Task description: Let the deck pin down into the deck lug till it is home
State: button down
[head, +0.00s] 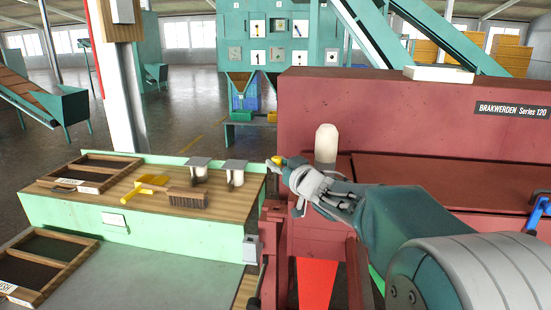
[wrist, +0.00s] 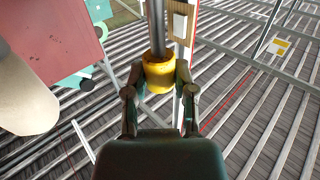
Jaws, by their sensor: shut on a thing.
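The deck pin (wrist: 158,72) shows in the wrist view as a yellow collar with a grey metal shaft running up out of the picture. My gripper (wrist: 161,80) is shut on the yellow collar, one finger on each side. In the head view my gripper (head: 284,168) is right of the bench's back corner, with a bit of the yellow pin (head: 276,160) at its tips. The shaft's far end is out of the wrist view. I cannot make out the deck lug in either view, nor whether the pin touches it.
A red machine (head: 400,120) stands behind and right of my arm, with a pale rounded post (head: 326,145) close behind my gripper. On the left, a green bench (head: 170,235) carries a brush (head: 188,199), a yellow tool (head: 146,186), two lidded pots and a wooden tray (head: 40,183).

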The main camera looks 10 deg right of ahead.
aim_at(277, 186)
jog(key=shift+d+f, duration=0.15)
jog(key=shift+f, duration=0.65)
jog(key=shift+a+f, duration=0.2)
jog(key=shift+f, duration=0.4)
jog(key=shift+a+f, duration=0.15)
jog(key=shift+f, duration=0.45)
jog(key=shift+d, duration=0.2)
jog(key=shift+s+a, duration=0.1)
jog(key=shift+f, duration=1.3)
jog(key=shift+r, duration=0.1)
jog(key=shift+r, duration=0.85)
jog(key=shift+f, duration=0.95)
dwell(0.9)
